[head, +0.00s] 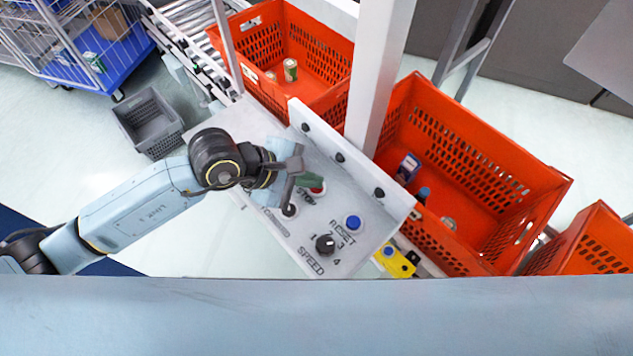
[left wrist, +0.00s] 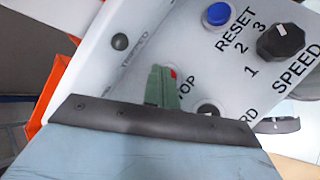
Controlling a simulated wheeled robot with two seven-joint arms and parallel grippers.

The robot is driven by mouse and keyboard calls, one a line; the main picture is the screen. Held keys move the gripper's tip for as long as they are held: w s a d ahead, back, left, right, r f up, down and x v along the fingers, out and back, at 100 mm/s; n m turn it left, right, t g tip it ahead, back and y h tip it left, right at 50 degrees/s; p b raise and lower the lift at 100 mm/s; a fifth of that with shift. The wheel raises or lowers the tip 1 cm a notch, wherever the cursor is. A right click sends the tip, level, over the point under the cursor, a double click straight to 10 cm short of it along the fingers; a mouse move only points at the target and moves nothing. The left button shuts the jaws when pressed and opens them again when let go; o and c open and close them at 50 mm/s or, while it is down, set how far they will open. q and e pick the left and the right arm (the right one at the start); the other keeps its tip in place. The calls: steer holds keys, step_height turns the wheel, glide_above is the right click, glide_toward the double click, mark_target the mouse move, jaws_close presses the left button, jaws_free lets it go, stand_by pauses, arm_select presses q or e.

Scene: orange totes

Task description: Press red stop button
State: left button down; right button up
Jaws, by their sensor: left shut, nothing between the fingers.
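The red stop button (head: 319,189) sits on the sloping white control panel (head: 270,180), mostly covered by my left gripper. My left gripper (head: 309,181) is shut and empty, its green fingertips at the button; I cannot tell whether they touch it. In the left wrist view the shut green fingers (left wrist: 163,80) point at the panel beside the letters "TOP", and only a sliver of the red button (left wrist: 173,73) shows past them. My right gripper is not in view.
The panel also carries a blue reset button (head: 353,222), a black speed knob (head: 325,244) and another black control (head: 289,210). A white upright post (head: 379,75) stands behind it. Orange totes (head: 470,130) with small goods lie beyond. A yellow device (head: 398,262) is at the panel's right.

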arm_select(q)
steer(key=shift+r+p, duration=0.55)
steer(key=shift+r, duration=0.25)
steer(key=shift+r, duration=0.15)
steer(key=shift+r+p, duration=1.65)
steer(key=shift+r, duration=0.8)
steer(key=shift+f, duration=0.1)
